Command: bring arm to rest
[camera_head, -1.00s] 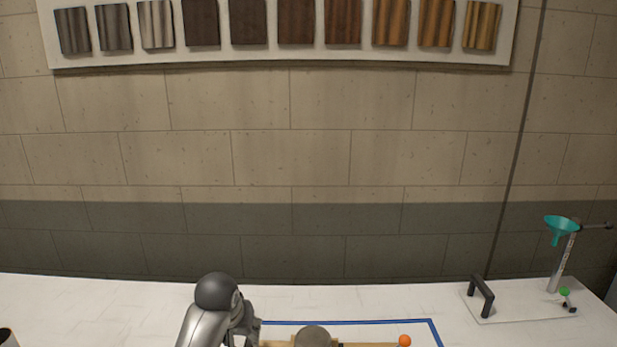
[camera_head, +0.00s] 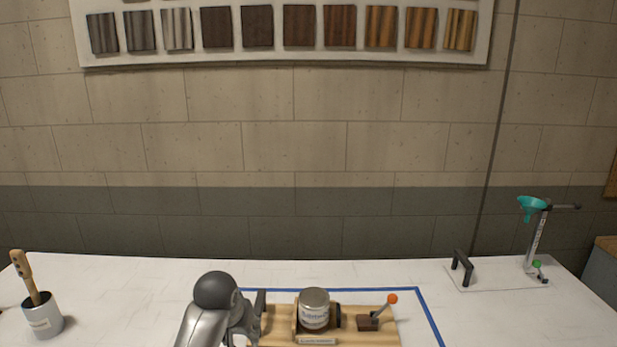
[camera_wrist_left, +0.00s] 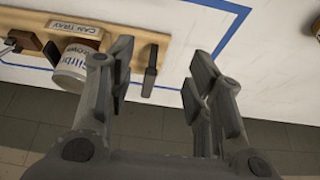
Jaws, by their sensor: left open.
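My left arm comes in at the bottom of the head view, and its gripper (camera_head: 250,318) is partly hidden behind my own arm links. In the left wrist view the left gripper (camera_wrist_left: 160,85) has its fingers wide apart with nothing between them. A can (camera_head: 314,309) with a silver lid and a white label sits on the wooden can tray (camera_head: 385,338), right of my left gripper. My right gripper is in neither view.
Blue tape (camera_head: 420,300) outlines the tray area on the white table (camera_head: 110,290). A lever with an orange knob (camera_head: 392,299) stands on the tray. A cup (camera_head: 42,315) with a wooden-handled tool is at left. A teal funnel stand (camera_head: 535,240) and black handle (camera_head: 461,268) are at right.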

